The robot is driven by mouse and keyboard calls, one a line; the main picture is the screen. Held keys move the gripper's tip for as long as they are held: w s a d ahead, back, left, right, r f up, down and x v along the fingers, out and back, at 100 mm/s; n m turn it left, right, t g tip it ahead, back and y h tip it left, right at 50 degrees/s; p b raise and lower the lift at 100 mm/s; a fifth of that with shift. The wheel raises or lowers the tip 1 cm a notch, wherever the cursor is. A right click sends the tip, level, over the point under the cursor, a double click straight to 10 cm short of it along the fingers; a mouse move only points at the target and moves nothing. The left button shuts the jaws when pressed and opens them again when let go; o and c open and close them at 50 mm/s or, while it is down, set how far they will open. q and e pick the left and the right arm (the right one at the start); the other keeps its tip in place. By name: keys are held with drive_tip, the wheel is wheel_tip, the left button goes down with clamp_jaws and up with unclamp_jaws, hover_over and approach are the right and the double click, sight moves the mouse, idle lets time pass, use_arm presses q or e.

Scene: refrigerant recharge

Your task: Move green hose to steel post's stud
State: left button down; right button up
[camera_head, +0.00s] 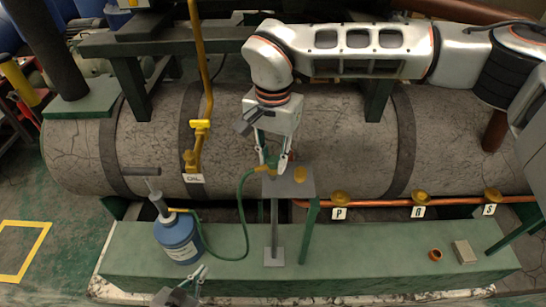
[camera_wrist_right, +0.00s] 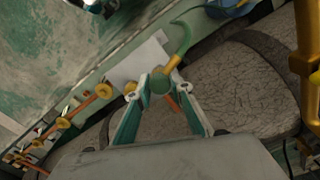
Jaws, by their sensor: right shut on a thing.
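My right gripper (camera_head: 273,163) is shut on the yellow-tipped end of the green hose (camera_head: 241,205), just above the steel post's top plate (camera_head: 290,186). In the right wrist view my fingertips (camera_wrist_right: 160,80) close around a round green piece, with the yellow fitting (camera_wrist_right: 172,64) beside it. The steel post (camera_head: 274,228) stands upright on the green bench. A brass knob (camera_head: 300,174) sits on the plate, right of the gripper. Whether the hose end touches the plate or a stud is hidden by the fingers. My left gripper (camera_head: 195,283) is low in the head view, seemingly open and empty.
The hose runs to a blue pump can (camera_head: 178,238) with a T-handle. A large grey tank (camera_head: 340,150) lies behind. A copper pipe with valves labelled P, S and another runs right. A small brass ring (camera_head: 435,255) and a block (camera_head: 464,252) lie on the bench (camera_head: 370,258).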

drive_tip(key=shift+f, duration=0.3)
drive_tip(key=o, duration=1.2)
drive_tip(key=shift+c, duration=0.2)
wheel_tip(320, 180, up, 12)
